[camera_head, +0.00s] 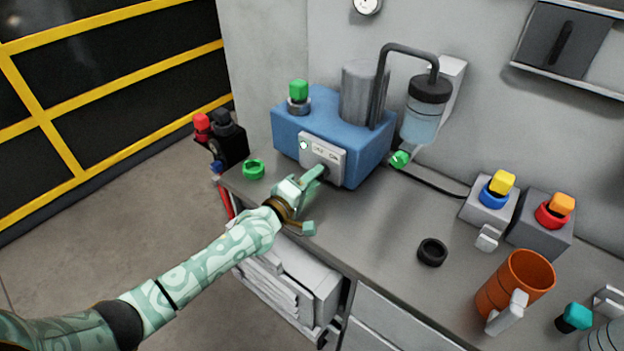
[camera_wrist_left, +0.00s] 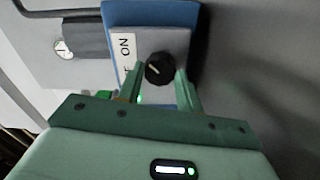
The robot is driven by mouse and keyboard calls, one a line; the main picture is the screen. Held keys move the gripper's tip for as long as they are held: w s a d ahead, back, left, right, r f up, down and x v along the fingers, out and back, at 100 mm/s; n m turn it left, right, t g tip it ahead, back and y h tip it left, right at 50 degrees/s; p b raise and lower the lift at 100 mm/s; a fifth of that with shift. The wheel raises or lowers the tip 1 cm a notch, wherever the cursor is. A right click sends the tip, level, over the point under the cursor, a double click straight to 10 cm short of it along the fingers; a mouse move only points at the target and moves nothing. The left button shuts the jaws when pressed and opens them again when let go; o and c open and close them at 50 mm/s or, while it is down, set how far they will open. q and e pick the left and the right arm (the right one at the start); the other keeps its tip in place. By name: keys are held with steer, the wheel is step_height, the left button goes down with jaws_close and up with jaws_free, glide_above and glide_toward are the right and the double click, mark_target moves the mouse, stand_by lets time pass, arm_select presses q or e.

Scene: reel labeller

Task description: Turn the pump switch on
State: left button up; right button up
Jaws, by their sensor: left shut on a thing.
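The pump is a blue box (camera_head: 333,135) on the bench with a grey cylinder on top. The switch is a black round knob (camera_wrist_left: 160,67) with a pale pointer mark, beside the label (camera_wrist_left: 124,58) reading "ON"; the other word is partly hidden. My left gripper (camera_head: 319,173) is at the plate, its fingers on either side of the knob and shut on it in the wrist view (camera_wrist_left: 160,76). In the head view the gripper mostly hides the knob.
A green ring (camera_head: 254,169) lies left of the pump. A capped jar (camera_head: 425,112) hangs on a bent pipe at its right. A black ring (camera_head: 432,252), an orange mug (camera_head: 514,285) and button boxes (camera_head: 490,208) stand farther right. The bench between pump and black ring is clear.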

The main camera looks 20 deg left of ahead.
arm_select(q)
steer(key=shift+f, duration=0.15)
steer(key=o, duration=1)
steer(key=shift+s, duration=0.1)
steer(key=shift+s+a, duration=0.15)
steer(key=shift+s, duration=0.2)
steer(key=p+v, duration=0.3)
steer(key=v, duration=1.2)
steer(key=shift+s+a, duration=0.1)
steer(key=shift+s, duration=0.1)
